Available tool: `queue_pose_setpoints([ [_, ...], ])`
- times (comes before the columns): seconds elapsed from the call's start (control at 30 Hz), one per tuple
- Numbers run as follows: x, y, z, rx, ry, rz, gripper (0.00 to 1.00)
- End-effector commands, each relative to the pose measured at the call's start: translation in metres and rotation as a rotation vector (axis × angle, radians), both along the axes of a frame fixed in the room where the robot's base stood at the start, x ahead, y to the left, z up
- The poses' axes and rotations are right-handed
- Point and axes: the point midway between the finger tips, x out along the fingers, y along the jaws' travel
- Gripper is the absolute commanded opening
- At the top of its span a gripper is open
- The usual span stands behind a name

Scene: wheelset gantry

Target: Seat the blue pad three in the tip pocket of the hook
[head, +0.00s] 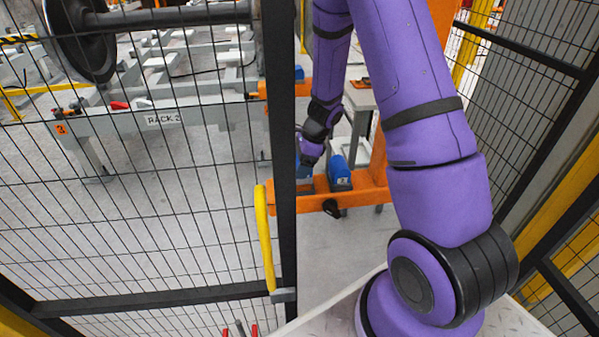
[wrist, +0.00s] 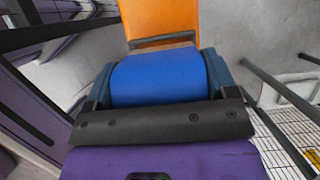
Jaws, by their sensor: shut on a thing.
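My gripper (wrist: 160,72) is shut on a blue pad (wrist: 156,82), with a dark blue finger on either side of it in the wrist view. The orange hook (wrist: 158,18) lies just beyond the pad, with a dark edge and a brownish strip across it by the pad. I cannot tell whether the pad touches the hook or sits in its pocket. In the head view, my gripper (head: 306,172) is low over the orange hook beam (head: 366,196), partly behind a dark fence post. Another blue pad (head: 340,173) stands on that beam just to its right.
A mesh gate with a dark post (head: 278,130) and a yellow handle (head: 264,235) stands close left of my arm. Mesh fencing (head: 520,100) is on the right. A rack marked RACK 2 (head: 165,118) and a wheelset (head: 85,35) stand behind the mesh.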

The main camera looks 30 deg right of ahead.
Motion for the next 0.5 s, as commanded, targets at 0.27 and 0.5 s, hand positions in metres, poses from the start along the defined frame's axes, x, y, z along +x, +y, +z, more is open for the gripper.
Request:
queue_pose_setpoints([
  [0.27,0.0,0.0,-0.031,0.001,0.002,0.0,0.44],
  [0.5,0.0,0.0,-0.034,0.0,0.0,0.001,0.44],
])
